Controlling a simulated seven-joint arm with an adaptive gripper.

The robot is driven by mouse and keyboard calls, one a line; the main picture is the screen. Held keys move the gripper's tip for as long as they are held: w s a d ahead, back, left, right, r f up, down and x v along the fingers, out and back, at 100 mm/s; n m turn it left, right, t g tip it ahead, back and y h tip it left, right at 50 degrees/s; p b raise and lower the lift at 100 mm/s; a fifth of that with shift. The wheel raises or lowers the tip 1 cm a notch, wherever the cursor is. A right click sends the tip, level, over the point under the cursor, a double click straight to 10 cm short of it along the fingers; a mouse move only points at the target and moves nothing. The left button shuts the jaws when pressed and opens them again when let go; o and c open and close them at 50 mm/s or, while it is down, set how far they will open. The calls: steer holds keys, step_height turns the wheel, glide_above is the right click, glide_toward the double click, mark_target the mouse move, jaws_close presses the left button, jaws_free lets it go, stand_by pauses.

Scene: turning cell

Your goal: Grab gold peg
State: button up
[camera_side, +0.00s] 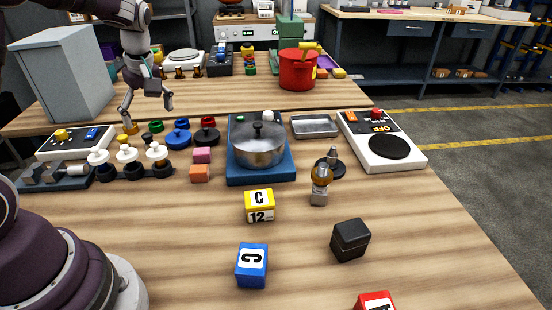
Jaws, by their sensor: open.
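A small gold peg (130,128) shows at the back left of the near table, behind the row of white-topped pieces. My gripper (148,113) is pointed down above that area, with its fingers spread wide and nothing seen between them. The left fingertip appears right above the gold peg in the picture; I cannot tell whether they touch. The right fingertip hangs to the right of it, over the table. The lower part of the peg is hard to make out at this size.
White-topped pieces (126,154) stand in dark holders in front of the peg. Blue (178,138), green and red round pieces lie to its right. A metal pot (259,146) sits on a blue base. A grey box (64,72) stands behind left.

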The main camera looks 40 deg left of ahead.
mark_target(154, 143)
steer(key=shift+n, duration=0.3)
steer(key=x, duration=1.1)
steer(key=shift+s+a+f, duration=0.1)
steer(key=shift+c, duration=0.2)
steer(key=c, duration=1.3)
